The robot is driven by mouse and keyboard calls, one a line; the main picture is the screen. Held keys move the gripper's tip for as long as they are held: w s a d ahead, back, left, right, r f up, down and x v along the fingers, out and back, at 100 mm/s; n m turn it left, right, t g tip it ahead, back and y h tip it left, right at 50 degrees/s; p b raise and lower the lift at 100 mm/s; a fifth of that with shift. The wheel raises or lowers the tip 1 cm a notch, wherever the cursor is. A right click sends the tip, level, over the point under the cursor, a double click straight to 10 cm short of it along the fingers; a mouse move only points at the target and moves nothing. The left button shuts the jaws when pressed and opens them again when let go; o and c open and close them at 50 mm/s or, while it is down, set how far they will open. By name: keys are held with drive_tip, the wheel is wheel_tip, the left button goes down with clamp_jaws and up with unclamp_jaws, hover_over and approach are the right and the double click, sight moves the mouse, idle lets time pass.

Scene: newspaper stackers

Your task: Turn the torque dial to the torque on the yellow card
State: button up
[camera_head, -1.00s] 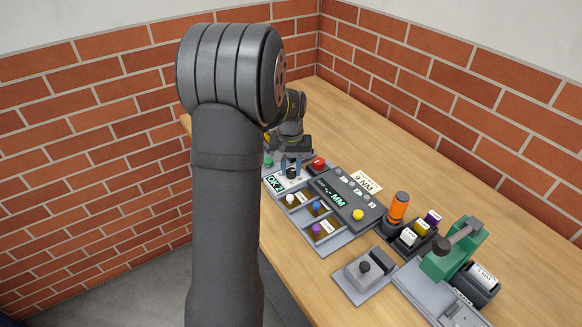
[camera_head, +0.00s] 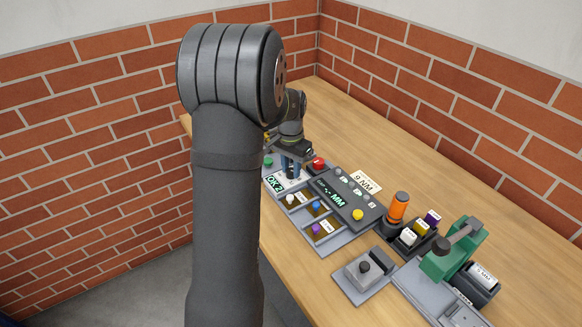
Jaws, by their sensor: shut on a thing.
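My gripper (camera_head: 290,170) points down over the white dial panel (camera_head: 288,184) at the left end of the grey tray. Its blue fingers are shut on the torque dial, which is mostly hidden by the fingers and wrist. A pale yellowish card (camera_head: 365,182) lies on the table behind the dark console; it reads "NM" with a digit that looks like 9 or 6. A small display (camera_head: 275,184) beside the dial reads something like "OK 2". The dial's pointer and scale are too small and covered to read.
The dark console (camera_head: 345,200) with a red button (camera_head: 319,163) and yellow button (camera_head: 358,215) stands close right of my gripper. Compartments with coloured pegs (camera_head: 316,207) lie in front. The back table is clear.

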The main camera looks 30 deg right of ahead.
sight(290, 170)
idle(0.3)
drive_tip(key=o, duration=1)
drive_tip(key=shift+r, duration=0.1)
wheel_tip(290, 170, up, 17)
drive_tip(key=shift+w, duration=0.1)
wheel_tip(290, 170, down, 17)
drive_tip(key=shift+f, duration=0.15)
idle(0.6)
